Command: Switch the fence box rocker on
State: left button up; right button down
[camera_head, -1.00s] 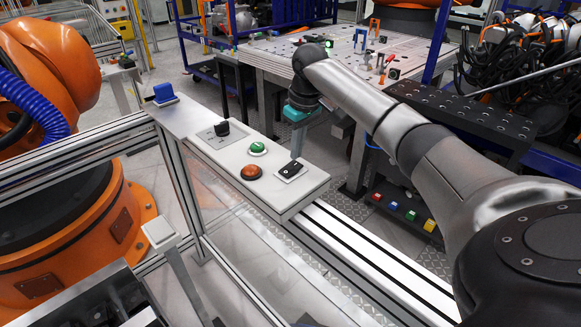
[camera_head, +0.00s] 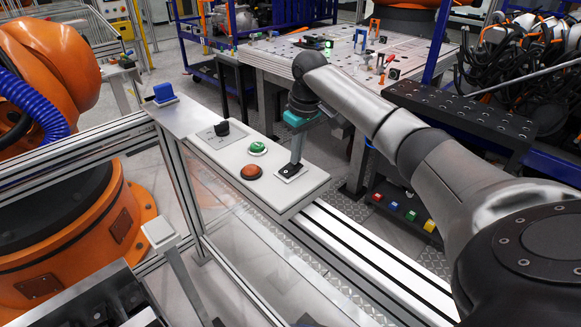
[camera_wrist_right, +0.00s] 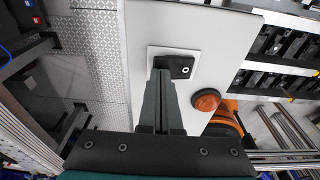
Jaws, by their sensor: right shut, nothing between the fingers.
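The fence box (camera_head: 227,160) is a pale control panel mounted on the fence rail. Its black rocker (camera_head: 290,170) sits on a white plate at the box's right end. In the right wrist view the rocker (camera_wrist_right: 180,66) shows a small white mark on its right part. My right gripper (camera_head: 295,160) is shut and empty, its fingers pointing down at the rocker. In the right wrist view the fingertips (camera_wrist_right: 162,75) overlap the left part of the rocker and hide it. I cannot tell whether they touch it or which way it is tilted. My left gripper is not in view.
An orange-red round button (camera_head: 251,172), a green button (camera_head: 257,148) and a black knob (camera_head: 222,128) share the box with the rocker. A blue block (camera_head: 164,92) stands on the fence corner. A perforated worktable (camera_head: 340,60) lies behind. An orange robot (camera_head: 70,210) stands at left.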

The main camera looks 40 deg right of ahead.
jog(key=shift+f, duration=0.4)
jog(key=shift+r+p, duration=0.35)
jog(key=shift+r, duration=3.25)
